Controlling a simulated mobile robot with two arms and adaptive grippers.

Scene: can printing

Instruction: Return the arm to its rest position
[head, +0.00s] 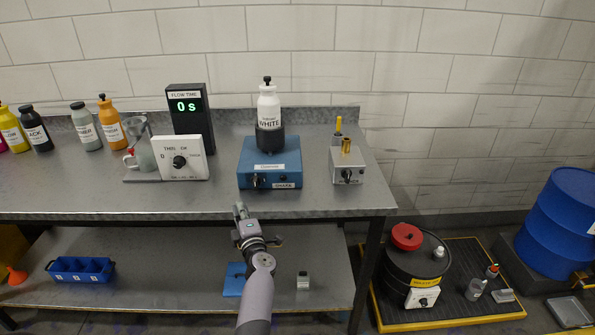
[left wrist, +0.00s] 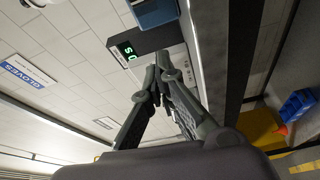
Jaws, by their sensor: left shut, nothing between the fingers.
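My left gripper (head: 241,211) shows in the head view at the front edge of the grey bench (head: 220,205), in front of the blue mixer box. It is shut and empty. In the left wrist view its two fingers (left wrist: 152,82) meet at the tips, with the wall and the dark display box (left wrist: 150,42) behind them. My left forearm reaches up from the bottom middle of the head view. My right gripper is not in view.
On the bench stand a blue box (head: 270,180) carrying a white bottle (head: 268,103), a dial box (head: 181,160), a timer (head: 188,128) reading 0 s, and a small grey box (head: 347,168). A lower shelf holds a blue bin (head: 80,268). A black drum (head: 415,270) stands right.

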